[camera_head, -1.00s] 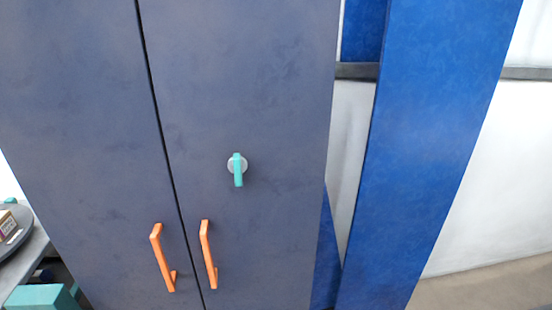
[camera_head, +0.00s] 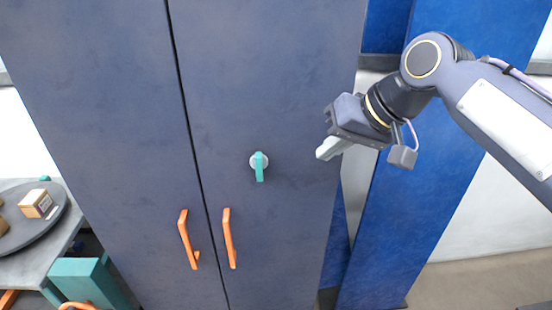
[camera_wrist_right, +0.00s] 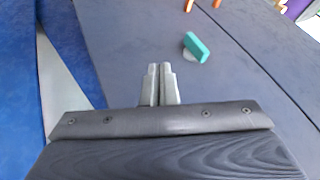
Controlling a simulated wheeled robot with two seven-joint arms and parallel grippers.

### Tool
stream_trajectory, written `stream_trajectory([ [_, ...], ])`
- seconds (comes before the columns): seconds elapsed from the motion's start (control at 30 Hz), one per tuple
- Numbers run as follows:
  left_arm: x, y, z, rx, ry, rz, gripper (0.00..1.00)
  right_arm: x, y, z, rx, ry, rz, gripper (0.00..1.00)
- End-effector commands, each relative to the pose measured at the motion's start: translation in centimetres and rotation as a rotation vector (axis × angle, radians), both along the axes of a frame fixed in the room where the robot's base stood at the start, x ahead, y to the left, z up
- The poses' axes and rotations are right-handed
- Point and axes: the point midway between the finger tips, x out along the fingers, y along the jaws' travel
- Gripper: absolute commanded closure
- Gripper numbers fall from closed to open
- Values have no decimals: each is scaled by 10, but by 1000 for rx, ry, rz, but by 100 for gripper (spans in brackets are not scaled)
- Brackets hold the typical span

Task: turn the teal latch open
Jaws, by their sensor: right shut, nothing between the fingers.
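The teal latch (camera_head: 260,168) is a small lever on a round pale base, on the right door of a dark blue-grey cabinet (camera_head: 275,70). Its lever hangs straight down in the head view. It also shows in the right wrist view (camera_wrist_right: 196,47), ahead and to the right of the fingertips. My right gripper (camera_head: 322,152) is right of the latch in the head view, apart from it, with its fingers pointing left. In the right wrist view its two fingers (camera_wrist_right: 160,70) are together and hold nothing. My left gripper is not in view.
Two orange door handles, a left one (camera_head: 188,240) and a right one (camera_head: 229,238), are below the latch. A blue post (camera_head: 385,225) stands right of the cabinet. At left, a grey table (camera_head: 35,265) bears a round tray with a small box (camera_head: 37,204).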

Motion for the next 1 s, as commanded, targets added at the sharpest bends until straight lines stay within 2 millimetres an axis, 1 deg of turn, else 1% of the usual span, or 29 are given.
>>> stream_trajectory([
  [0.03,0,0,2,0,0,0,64,3,3,4,2,0,5,100],
  [0.13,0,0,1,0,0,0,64,5,4,6,4,0,7,100],
  [0.37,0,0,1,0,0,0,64,4,4,5,4,-1,5,100],
  [0.5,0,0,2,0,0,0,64,7,7,-1,4,1,6,100],
  [0.57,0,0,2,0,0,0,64,10,11,-7,4,2,7,100],
  [0.67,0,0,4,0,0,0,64,16,19,-21,2,4,7,100],
  [1.0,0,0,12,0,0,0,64,42,53,-77,3,3,7,100],
])
